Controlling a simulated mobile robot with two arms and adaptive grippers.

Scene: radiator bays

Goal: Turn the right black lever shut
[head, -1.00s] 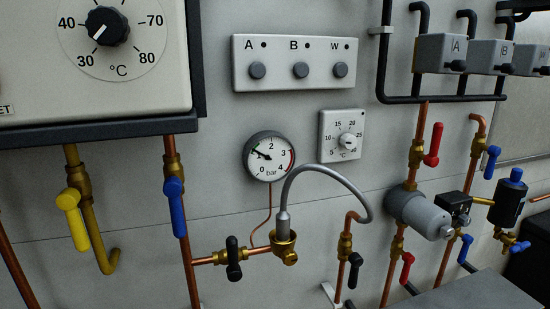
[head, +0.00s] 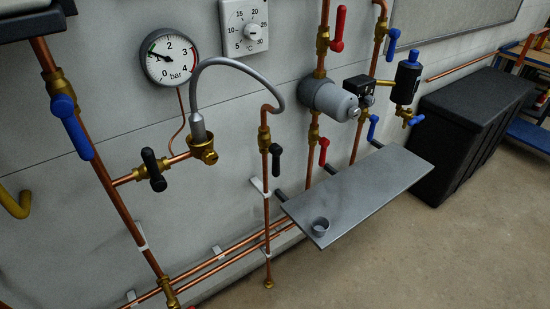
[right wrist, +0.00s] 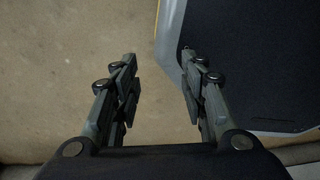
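The right black lever (head: 276,162) hangs straight down, close along a vertical copper pipe (head: 265,200), below a brass valve body (head: 264,138). A grey braided hose (head: 235,64) arches from a brass fitting (head: 203,150) toward the top of this pipe. The left black lever (head: 153,170) stands nearly upright, across its short, almost level pipe. My right gripper (right wrist: 160,78) shows in the right wrist view with its two fingers apart and nothing between them, above tan floor. No gripper shows in the head view, so neither is near the levers there. My left gripper is out of sight.
Red levers (head: 338,28), a grey cylinder (head: 330,100) and a blue lever (head: 70,125) are nearby. A black chest (head: 470,125) stands right. Floor in front is clear.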

